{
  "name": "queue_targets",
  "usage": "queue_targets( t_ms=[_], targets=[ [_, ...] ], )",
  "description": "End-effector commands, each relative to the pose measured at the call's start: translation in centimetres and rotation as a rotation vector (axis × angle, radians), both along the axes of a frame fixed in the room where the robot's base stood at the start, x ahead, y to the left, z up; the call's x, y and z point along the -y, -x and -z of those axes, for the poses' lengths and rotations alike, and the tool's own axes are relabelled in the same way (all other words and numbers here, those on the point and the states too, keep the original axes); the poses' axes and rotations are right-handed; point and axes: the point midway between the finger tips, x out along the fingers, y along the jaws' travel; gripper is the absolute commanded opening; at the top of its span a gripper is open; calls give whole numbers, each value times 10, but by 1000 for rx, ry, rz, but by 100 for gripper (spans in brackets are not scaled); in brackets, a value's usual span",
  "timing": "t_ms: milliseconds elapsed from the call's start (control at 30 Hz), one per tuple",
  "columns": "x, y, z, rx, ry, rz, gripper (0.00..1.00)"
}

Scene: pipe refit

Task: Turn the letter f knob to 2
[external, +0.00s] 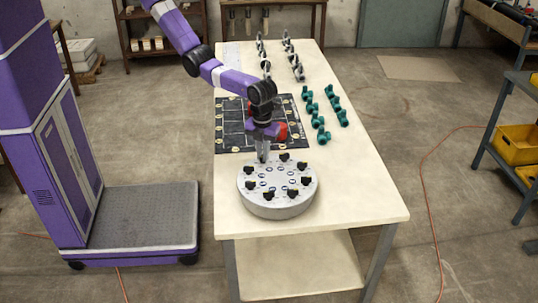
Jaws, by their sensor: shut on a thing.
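A round grey drum (277,207) stands on the near part of the table, with a ring of several black knobs on its top. One black knob (284,157) is at the back of the ring, and another (293,194) is at the front right. The letters and numbers are too small to read, so I cannot tell which knob is f or where it points. My gripper (262,158) points down at the back left of the drum's top. It is shut on a knob there, which its fingers mostly hide.
A black mat (233,139) with a line layout and pale round pieces lies behind the drum. A red object (281,131) is close beside my wrist. Teal fittings (324,136) and grey ones (298,72) stand farther back. The table (360,200) is clear to the right.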

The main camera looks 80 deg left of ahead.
Motion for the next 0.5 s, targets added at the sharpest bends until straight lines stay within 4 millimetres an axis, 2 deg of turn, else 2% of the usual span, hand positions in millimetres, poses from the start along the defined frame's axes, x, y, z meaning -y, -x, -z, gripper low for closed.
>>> queue_targets(
  t_ms=[167, 200, 300, 500],
  targets=[
    [3, 0, -3, 2, 7, 2, 0],
    [3, 0, -3, 2, 7, 2, 17],
    [3, 0, -2, 1, 5, 1, 33],
    [1, 0, -1, 1, 3, -1, 33]
  ],
)
